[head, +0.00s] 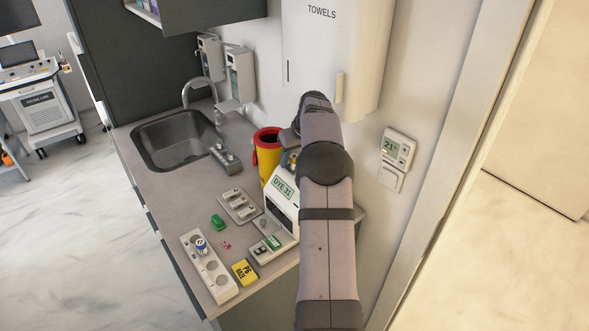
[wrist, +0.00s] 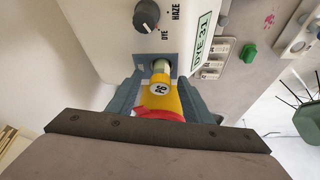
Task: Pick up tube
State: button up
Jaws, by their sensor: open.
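A tube (wrist: 160,68) with a yellow cap marked P6 stands in a socket of the white device (wrist: 108,30) in the wrist view. My gripper (wrist: 160,80) is open, with one finger on each side of the tube's capped end. I cannot tell whether either finger touches it. In the head view my arm hides most of the gripper and the tube. The device (head: 283,205) there has a green display reading DYE 31.
A yellow bin with a red rim (head: 267,136) stands behind the device. A sink (head: 175,140) is at left.

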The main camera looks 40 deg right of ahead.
grip_shut()
jog(key=shift+r, duration=0.2)
jog(key=shift+r+b, duration=0.85)
jog(key=shift+r, duration=2.3)
jog(key=s+a+b, duration=0.1)
jog(key=s+b, duration=0.5)
jog(key=s, duration=0.3)
jog(key=s+a+b, duration=0.2)
jog(key=s+b, duration=0.3)
jog(key=s, duration=0.3)
jog(key=shift+s+a+r+b, duration=0.15)
jog(key=shift+s+a+b, duration=0.1)
jog(key=shift+s+b, duration=0.15)
